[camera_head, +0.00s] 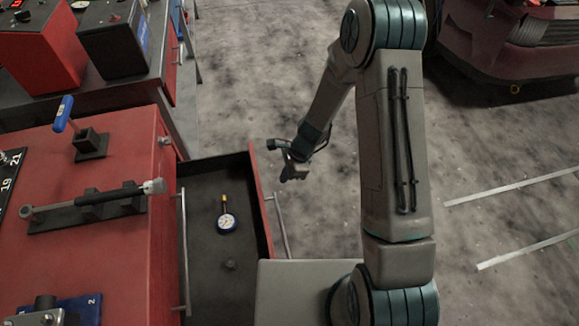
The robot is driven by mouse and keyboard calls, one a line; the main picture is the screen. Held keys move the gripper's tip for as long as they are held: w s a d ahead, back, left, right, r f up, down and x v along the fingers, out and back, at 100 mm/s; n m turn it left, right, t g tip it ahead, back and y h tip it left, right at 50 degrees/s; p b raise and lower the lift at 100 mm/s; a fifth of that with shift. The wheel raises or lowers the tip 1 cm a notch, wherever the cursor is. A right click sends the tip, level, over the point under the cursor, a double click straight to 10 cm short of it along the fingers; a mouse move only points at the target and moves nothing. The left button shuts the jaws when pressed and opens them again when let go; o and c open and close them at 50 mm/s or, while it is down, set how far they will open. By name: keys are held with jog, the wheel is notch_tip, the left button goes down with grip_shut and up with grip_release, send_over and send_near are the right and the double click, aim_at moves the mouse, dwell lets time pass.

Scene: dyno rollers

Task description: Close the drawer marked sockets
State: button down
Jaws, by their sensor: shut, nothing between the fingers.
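An open drawer (262,200) sticks out to the right from the red cabinet (140,225). Its front panel is red with a long silver handle (281,225) on the outer side. No sockets label is readable from here. Inside the dark drawer lie a round dial gauge (227,222) with a yellow stem and a small dark knob-like piece (229,265). My gripper (290,176) is shut and empty, just right of the far end of the drawer front. It appears apart from the handle, though contact is hard to judge. The drawer's near end is partly hidden by my own body.
On the cabinet top stand a blue-handled tool in a black block (90,143) and a torque wrench (95,197) on a rack. A bench with red and black boxes (115,40) stands behind. A dark red car (505,45) is at upper right. The floor beyond the drawer is clear.

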jog(key=shift+s+a+f+p, duration=0.2)
jog(key=shift+a+f, duration=0.3)
jog(key=shift+a, duration=0.35)
jog(key=shift+s+a+f+p, duration=0.25)
jog(key=shift+a+f, duration=0.25)
jog(key=shift+a, duration=0.3)
jog(key=shift+s+a+f+p, duration=0.2)
jog(key=shift+a+f, duration=0.3)
jog(key=shift+a, duration=0.35)
